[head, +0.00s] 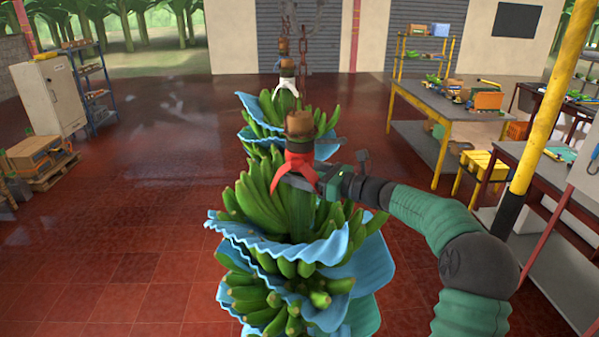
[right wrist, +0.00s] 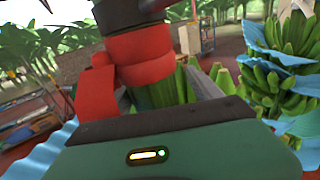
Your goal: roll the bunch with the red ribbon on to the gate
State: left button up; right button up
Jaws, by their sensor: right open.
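The bunch with the red ribbon is a tall hanging stem of green bananas (head: 258,212) with blue sheets between its layers, at the middle of the head view. Its red ribbon (head: 300,160) is tied around the stem below a brown top; the ribbon also shows close up in the right wrist view (right wrist: 140,55). My right gripper (head: 306,181) reaches in from the right, at the stem just below the ribbon. In the right wrist view its open jaws (right wrist: 163,92) lie around or beside the green stem; contact is unclear. I cannot make out the gate for sure. My left gripper is out of view.
Another bunch with a white ribbon (head: 288,87) hangs right behind, in line. A yellow and black post (head: 545,120) and a grey workbench (head: 440,103) stand at the right. A white cabinet (head: 48,95) and a pallet with boxes (head: 40,165) stand left. The left floor is clear.

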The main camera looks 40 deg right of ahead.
jog(key=b+v, duration=0.4)
jog(key=v, duration=0.7)
jog(key=shift+d+f, duration=0.15)
jog(key=shift+s+d, duration=0.15)
jog(key=shift+s, duration=0.2)
jog(key=shift+w, duration=0.15)
